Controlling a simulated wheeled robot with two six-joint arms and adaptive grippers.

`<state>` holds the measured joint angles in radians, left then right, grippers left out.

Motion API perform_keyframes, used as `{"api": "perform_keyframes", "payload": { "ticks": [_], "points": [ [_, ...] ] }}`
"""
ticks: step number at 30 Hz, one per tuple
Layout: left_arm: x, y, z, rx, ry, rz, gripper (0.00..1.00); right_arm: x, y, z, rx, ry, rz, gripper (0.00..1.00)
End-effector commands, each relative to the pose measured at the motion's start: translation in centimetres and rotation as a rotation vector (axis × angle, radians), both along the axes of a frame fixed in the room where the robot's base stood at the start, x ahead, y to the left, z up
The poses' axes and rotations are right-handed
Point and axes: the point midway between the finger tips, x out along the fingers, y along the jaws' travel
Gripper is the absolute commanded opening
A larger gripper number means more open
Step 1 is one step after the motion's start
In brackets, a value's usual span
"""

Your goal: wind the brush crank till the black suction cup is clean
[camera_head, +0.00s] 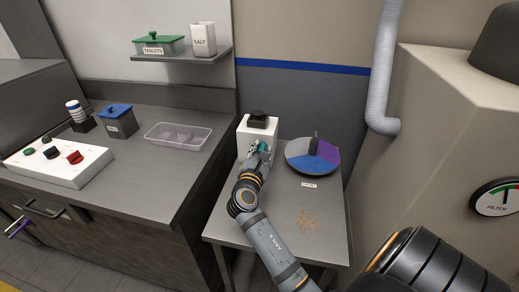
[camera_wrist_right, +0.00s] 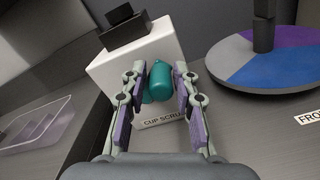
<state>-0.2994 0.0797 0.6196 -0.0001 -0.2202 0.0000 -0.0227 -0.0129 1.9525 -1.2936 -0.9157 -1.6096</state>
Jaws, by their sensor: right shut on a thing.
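The white cup scrubber box (camera_head: 243,138) stands at the back left of the small grey table, and its label is partly hidden in the wrist view. A black block-like piece (camera_head: 258,120) sits on its top; it also shows in the right wrist view (camera_wrist_right: 127,28). I cannot tell how clean the cup is. My right gripper (camera_head: 262,149) is shut on the teal crank handle (camera_wrist_right: 161,82) at the box's front, one finger on each side. At the lower left edge, a purple and grey piece (camera_head: 17,228) may be a fingertip of my left gripper; its jaws cannot be made out.
A round grey, purple and blue turntable (camera_head: 322,164) with a dark post stands right of the scrubber. The left counter holds a clear tray (camera_head: 205,138), a blue-lidded box (camera_head: 118,124) and a button panel (camera_head: 60,172).

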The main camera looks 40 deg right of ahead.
Motion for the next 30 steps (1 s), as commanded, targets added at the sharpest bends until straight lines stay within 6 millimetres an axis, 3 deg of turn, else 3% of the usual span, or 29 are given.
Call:
{"api": "perform_keyframes", "payload": {
  "ticks": [1, 19, 20, 22, 30],
  "points": [
    [-0.03, 0.02, -0.15, 0.000, 0.001, 0.000, 0.40, -0.18, -0.06, -0.83, 0.015, 0.004, -0.004, 0.00],
    [-0.08, 0.03, -0.23, 0.000, 0.001, 0.000, 0.40, -0.28, -0.11, -1.16, 0.046, -0.026, -0.004, 0.00],
    [-0.08, 0.03, -0.23, 0.000, 0.001, 0.000, 0.40, -0.27, -0.10, -1.16, 0.046, -0.026, -0.004, 0.32],
    [-0.08, 0.04, -0.23, 0.000, 0.001, 0.000, 0.40, -0.26, -0.09, -1.12, 0.045, -0.026, -0.003, 0.42],
    [-0.10, 0.10, -0.18, 0.001, 0.001, 0.000, 0.40, -0.18, -0.09, -0.66, 0.042, -0.035, -0.001, 0.45]
  ]
}}
